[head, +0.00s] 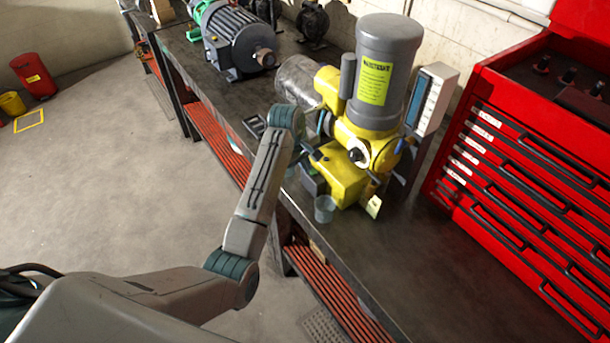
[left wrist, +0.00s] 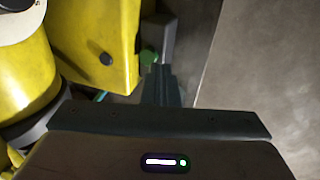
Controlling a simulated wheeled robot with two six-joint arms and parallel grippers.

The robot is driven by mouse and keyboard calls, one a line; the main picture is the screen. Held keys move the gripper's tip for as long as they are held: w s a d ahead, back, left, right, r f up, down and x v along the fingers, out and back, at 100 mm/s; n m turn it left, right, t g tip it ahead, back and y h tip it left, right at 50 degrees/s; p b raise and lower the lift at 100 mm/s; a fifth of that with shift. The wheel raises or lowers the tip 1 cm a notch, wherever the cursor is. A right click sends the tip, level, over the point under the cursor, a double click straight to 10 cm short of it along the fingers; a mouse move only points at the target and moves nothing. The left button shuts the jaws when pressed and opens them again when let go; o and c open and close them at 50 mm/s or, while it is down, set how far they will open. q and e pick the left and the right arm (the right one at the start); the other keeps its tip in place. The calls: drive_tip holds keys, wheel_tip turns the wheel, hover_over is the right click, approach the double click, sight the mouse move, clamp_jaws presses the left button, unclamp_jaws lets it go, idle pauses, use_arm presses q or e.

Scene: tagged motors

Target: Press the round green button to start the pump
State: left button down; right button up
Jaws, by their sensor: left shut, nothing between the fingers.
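The yellow pump (head: 343,178) with a grey motor on top stands on the dark bench. It also shows in the left wrist view (left wrist: 92,35). A small round green button (left wrist: 148,57) shows in the left wrist view, close to the left of my fingertips and partly covered. I cannot tell whether they touch. A grey piece (left wrist: 168,40) stands beside it. My left gripper (head: 316,155) is shut and empty at the near left side of the pump. It also shows in the left wrist view (left wrist: 160,72). In the head view I cannot make out the button clearly. My right gripper is out of view.
A small cup (head: 324,209) stands on the bench (head: 400,255) in front of the pump. A red tool chest (head: 520,165) stands at the right. A dark electric motor (head: 232,42) sits farther back. The bench front is clear.

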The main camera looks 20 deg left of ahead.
use_arm(q)
drive_tip(key=shift+r, duration=3)
